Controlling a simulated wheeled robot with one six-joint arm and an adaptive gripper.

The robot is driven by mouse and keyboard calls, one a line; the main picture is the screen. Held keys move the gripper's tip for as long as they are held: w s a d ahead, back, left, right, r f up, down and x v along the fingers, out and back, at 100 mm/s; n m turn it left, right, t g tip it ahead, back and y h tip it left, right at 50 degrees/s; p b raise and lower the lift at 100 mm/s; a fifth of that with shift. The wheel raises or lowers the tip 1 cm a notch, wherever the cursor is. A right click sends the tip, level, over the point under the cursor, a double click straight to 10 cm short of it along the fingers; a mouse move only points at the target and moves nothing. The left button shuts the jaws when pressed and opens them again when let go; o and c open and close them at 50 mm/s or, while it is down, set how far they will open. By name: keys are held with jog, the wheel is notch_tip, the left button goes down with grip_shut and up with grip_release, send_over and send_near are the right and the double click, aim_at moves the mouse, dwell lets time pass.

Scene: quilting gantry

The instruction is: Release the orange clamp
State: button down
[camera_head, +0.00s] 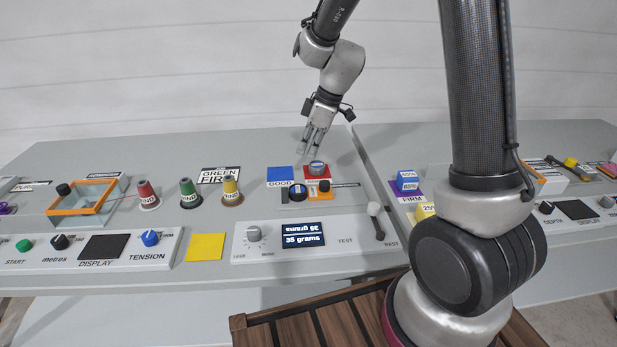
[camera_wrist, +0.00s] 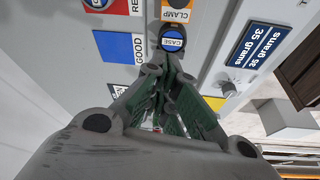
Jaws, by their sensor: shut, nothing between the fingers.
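The orange clamp (camera_head: 312,191) sits on the right part of the bench's middle section, with a dark knob on it. In the wrist view, part of the orange clamp (camera_wrist: 180,14) with its CLAMP label shows at the top edge. Directly below it there is a dark round case (camera_wrist: 172,40) with a blue CASE label. My gripper (camera_head: 308,153) is above the bench, behind the clamp in the head view, apart from it. Its fingers (camera_wrist: 170,66) are shut and empty, and their tips overlap the view just below the case.
A blue pad (camera_head: 279,173) with a GOOD label and a red pad (camera_head: 327,173) bearing a round piece lie beside the clamp. A panel with a 35 grams display (camera_head: 303,236) and a lever (camera_head: 376,218) stands in front.

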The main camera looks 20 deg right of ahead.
aim_at(312, 190)
jog(key=x, duration=0.9)
jog(key=shift+f, duration=0.4)
jog(key=shift+s+d, duration=0.25)
jog(key=shift+d, duration=0.3)
jog(key=shift+s+d, duration=0.2)
jog(key=shift+d, duration=0.3)
jog(key=shift+s+d, duration=0.35)
jog(key=shift+d, duration=0.3)
jog(key=shift+d, duration=0.1)
jog(key=d, duration=0.2)
jog(key=s+d, duration=0.1)
jog(key=d, duration=0.1)
jog(key=shift+d+f, duration=0.1)
jog(key=shift+d, duration=0.3)
